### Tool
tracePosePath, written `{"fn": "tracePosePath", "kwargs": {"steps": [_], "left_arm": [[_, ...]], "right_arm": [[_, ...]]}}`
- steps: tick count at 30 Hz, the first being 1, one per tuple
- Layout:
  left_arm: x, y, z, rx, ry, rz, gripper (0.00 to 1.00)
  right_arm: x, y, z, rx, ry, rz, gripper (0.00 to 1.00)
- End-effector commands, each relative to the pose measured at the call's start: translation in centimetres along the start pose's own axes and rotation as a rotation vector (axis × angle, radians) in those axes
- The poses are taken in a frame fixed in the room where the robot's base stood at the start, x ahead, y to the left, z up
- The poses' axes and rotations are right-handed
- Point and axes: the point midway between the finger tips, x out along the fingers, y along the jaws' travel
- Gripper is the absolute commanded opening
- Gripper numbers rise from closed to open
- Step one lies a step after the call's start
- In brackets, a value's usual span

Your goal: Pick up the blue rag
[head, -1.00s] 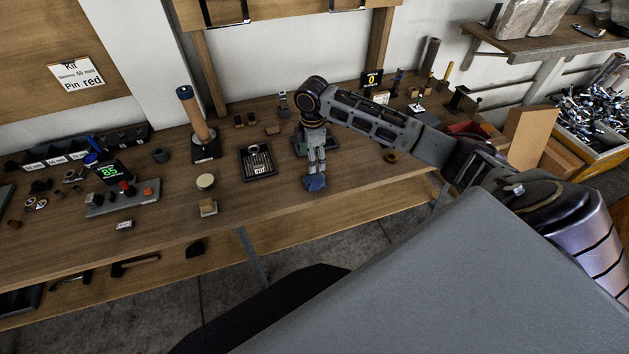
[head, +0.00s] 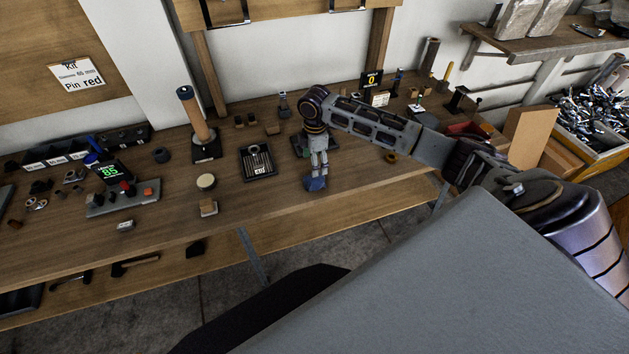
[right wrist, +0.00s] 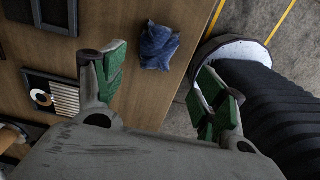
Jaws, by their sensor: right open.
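The blue rag (head: 315,184) is a small crumpled bundle near the front edge of the wooden workbench. It also shows in the right wrist view (right wrist: 157,47), lying beside the bench edge, beyond the fingertips and between their lines. My right gripper (head: 318,168) points down just above the rag in the head view. In the right wrist view the right gripper (right wrist: 160,85) is open, with its green-padded fingers wide apart and nothing between them. From these views I cannot tell the exact gap between fingers and rag. My left gripper is not in view.
A dark tray with metal pins (head: 258,161) lies left of the rag. A wooden-handled post (head: 197,125) and a round-topped block (head: 206,182) stand farther left. A brown ring (head: 391,157) lies to the right. The bench front around the rag is mostly clear.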

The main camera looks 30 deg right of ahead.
Motion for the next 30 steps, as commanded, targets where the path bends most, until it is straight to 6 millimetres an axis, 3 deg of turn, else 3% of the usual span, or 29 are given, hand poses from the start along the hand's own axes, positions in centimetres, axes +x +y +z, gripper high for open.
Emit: {"fn": "tracePosePath", "kwargs": {"steps": [10, 30], "left_arm": [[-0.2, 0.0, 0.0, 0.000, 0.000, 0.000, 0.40], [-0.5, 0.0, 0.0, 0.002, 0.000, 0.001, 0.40]], "right_arm": [[4.1, 0.0, 0.0, 0.000, 0.000, 0.000, 0.71], [5.7, 0.1, 0.0, 0.000, 0.000, 0.000, 0.71]]}}
